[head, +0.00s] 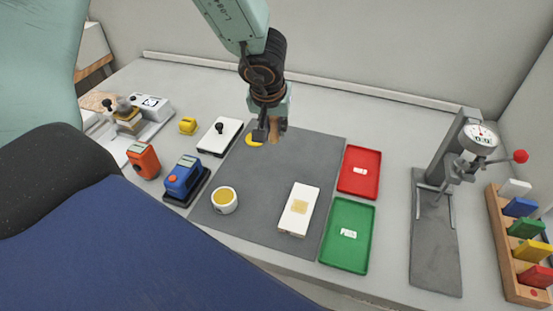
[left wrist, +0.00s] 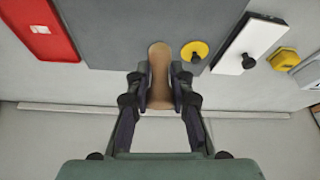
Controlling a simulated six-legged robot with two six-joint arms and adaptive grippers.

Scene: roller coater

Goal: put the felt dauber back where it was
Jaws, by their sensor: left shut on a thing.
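My left gripper (head: 269,132) is above the far edge of the grey mat (head: 300,155), near its far left corner. It is shut on a tan, wooden-looking piece, which I take to be the felt dauber (head: 274,133). In the left wrist view the dauber (left wrist: 159,62) stands out between the fingertips (left wrist: 159,88), with a rounded end over the mat. Part of it is hidden by the fingers. I cannot tell whether it touches the mat. My right gripper is not in view.
A yellow disc with a dark knob (left wrist: 193,52) lies close beside the dauber. A white block with a black knob (head: 220,137) stands left of it. On the mat are a white pot (head: 224,201) and white plate (head: 299,209). Red (head: 360,184) and green (head: 346,252) trays are right.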

